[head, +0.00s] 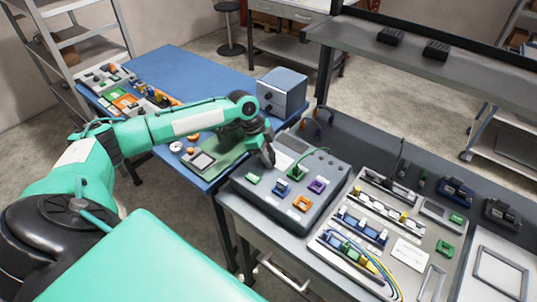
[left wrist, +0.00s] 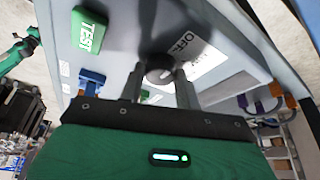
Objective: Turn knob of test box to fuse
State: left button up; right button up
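The test box (head: 300,182) is a grey sloped console with green, blue, orange and purple parts on top. It stands at the left end of the grey bench. Its round dark knob (left wrist: 160,70) shows in the left wrist view beside a white label (left wrist: 190,50) where "OFF" can be read. My left gripper (left wrist: 160,82) has one finger on each side of the knob, and the knob fills the gap between the tips. In the head view my left gripper (head: 268,152) is at the box's back left, where it hides the knob. My right gripper is not in view.
A green "TEST" block (left wrist: 89,30) sits on the box near the knob. A tray of parts and cables (head: 385,235) lies right of the box.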

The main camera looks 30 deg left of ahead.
pick_arm(q)
jog(key=shift+m, duration=0.4)
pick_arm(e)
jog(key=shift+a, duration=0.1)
pick_arm(q)
jog(key=m+g, duration=0.1)
jog(key=m, duration=0.1)
jog(key=shift+w+m, duration=0.15)
jog(key=shift+m, duration=0.25)
jog(key=m+g+b, duration=0.1)
jog(key=m, duration=0.2)
jog(key=shift+w+g, duration=0.1)
jog(key=shift+g, duration=0.2)
jog(key=shift+m+g, duration=0.4)
jog(key=shift+m, duration=0.7)
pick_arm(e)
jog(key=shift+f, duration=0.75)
pick_arm(q)
jog(key=o, duration=0.8)
jog(key=shift+o, duration=0.8)
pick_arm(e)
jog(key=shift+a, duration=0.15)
